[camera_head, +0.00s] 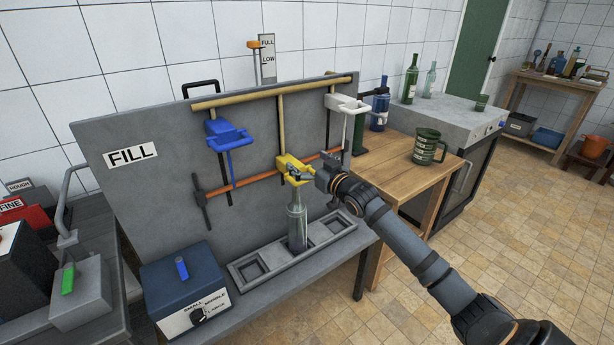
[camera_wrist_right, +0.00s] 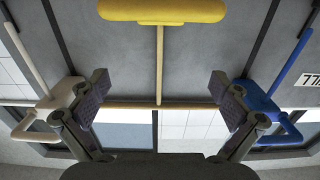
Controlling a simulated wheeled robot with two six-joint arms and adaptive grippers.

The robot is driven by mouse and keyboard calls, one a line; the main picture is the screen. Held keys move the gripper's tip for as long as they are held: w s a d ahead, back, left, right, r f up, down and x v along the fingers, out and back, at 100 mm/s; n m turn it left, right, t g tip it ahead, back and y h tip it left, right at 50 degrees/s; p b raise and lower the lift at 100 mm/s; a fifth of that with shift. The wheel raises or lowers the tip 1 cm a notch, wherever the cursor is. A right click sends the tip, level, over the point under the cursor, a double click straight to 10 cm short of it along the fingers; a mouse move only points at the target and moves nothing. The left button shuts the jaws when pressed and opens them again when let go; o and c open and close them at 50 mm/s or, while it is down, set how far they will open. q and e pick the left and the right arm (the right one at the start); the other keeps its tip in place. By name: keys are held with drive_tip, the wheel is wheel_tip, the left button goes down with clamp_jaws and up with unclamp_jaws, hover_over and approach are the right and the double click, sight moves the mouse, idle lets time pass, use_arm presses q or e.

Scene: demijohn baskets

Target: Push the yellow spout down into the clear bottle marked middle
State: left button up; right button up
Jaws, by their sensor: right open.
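The yellow spout (camera_head: 288,163) hangs on a pole in the middle of the FILL panel, directly over the clear bottle (camera_head: 297,228). The bottle stands upright in the middle slot of the grey tray (camera_head: 344,238). I cannot tell whether the spout's tip is inside the bottle's neck. My right gripper (camera_head: 306,175) is at the spout's right side, near its front. In the right wrist view, the right gripper (camera_wrist_right: 158,86) is open with nothing between its fingers. The yellow spout (camera_wrist_right: 165,11) shows at the top edge there, beyond the fingertips. My left gripper is out of view.
A blue spout (camera_head: 228,133) hangs left of the yellow one and a white spout (camera_head: 346,104) hangs right. A dark blue box with a knob (camera_head: 187,290) sits left of the tray. A wooden table with a green jug (camera_head: 427,147) stands at right.

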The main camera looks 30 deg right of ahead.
wheel_tip(320, 180, up, 4)
drive_tip(key=shift+f, duration=0.25)
